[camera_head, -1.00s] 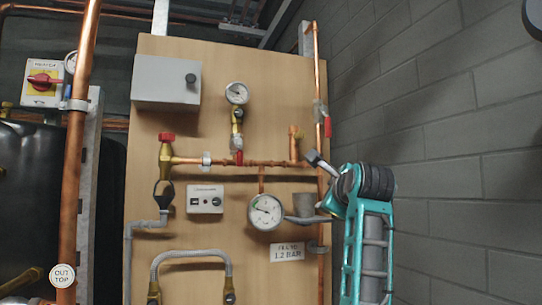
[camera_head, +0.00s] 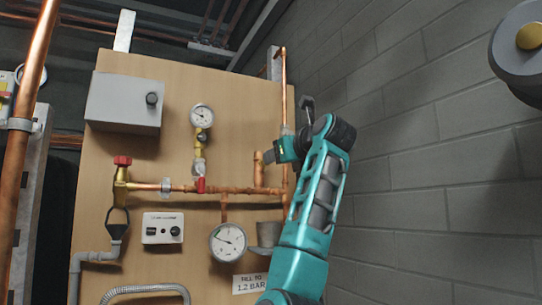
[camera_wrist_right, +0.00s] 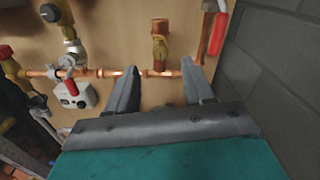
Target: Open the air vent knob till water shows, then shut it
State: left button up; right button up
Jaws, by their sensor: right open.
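The likely air vent is a short upright copper and brass fitting (camera_head: 258,168) on the horizontal copper pipe, at the right of the wooden board. In the right wrist view it shows as a copper cap on a brass body (camera_wrist_right: 160,45), ahead of my fingers and roughly centred between them. My right gripper (camera_wrist_right: 158,74) is open and empty. In the head view my right wrist (camera_head: 285,150) is just right of the fitting and partly covers the vertical pipe. I cannot tell whether a fingertip touches anything. No water is visible. My left gripper is out of view.
A red lever (camera_wrist_right: 219,33) is close to the right finger. A pressure gauge (camera_head: 228,242) and a grey cup (camera_head: 268,233) sit below the pipe. A red-capped valve (camera_head: 122,162) is at left. The block wall (camera_head: 430,150) bounds the right side.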

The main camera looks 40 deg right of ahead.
jog(key=shift+p+x, duration=0.6)
jog(key=shift+x, duration=2.2)
jog(key=shift+c, duration=0.4)
grip_shut()
